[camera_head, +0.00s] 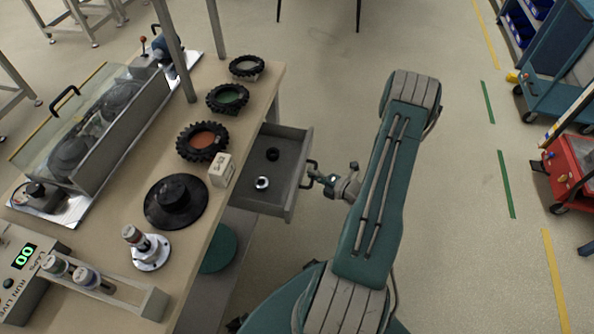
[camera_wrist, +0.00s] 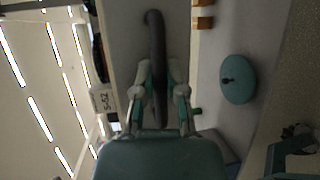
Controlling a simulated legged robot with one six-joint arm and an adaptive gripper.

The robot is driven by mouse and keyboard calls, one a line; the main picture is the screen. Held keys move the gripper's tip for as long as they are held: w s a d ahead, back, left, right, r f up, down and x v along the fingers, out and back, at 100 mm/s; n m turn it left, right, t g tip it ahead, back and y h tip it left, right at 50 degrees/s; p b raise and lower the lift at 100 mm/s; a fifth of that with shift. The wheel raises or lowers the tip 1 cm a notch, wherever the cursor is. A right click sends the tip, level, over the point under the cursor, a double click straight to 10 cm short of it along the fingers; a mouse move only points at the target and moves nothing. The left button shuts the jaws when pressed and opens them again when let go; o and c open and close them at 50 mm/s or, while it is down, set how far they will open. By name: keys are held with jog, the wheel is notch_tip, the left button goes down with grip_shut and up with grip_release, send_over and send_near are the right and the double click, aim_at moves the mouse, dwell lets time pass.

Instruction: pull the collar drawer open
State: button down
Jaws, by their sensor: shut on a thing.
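The collar drawer (camera_head: 283,200) is a grey tray that stands pulled out from the right side of the workbench in the head view. A black collar (camera_head: 272,154) and a silver collar (camera_head: 262,183) lie apart inside it. Its dark handle (camera_head: 311,167) is on the outer front face. My gripper (camera_head: 318,177) reaches this handle from the right. In the wrist view the handle (camera_wrist: 156,40) is a dark upright bar between the two fingers (camera_wrist: 158,72), which are shut on it. The exact contact is dim there.
Several toothed black rings, one with an orange centre (camera_head: 203,141), and a small white box (camera_head: 222,170) sit near the bench edge (camera_head: 222,222). A green disc (camera_head: 219,247) lies on the lower shelf. Floor right of my arm is clear up to a red cart (camera_head: 571,172).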

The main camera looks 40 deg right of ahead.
jog(key=shift+s+d+f, duration=0.2)
jog(key=shift+s+d, duration=0.35)
jog(key=shift+s, duration=0.3)
jog(key=c, duration=0.7)
grip_release()
jog(key=shift+d+r, duration=0.1)
jog(key=v, duration=1.2)
jog(key=shift+w, duration=0.1)
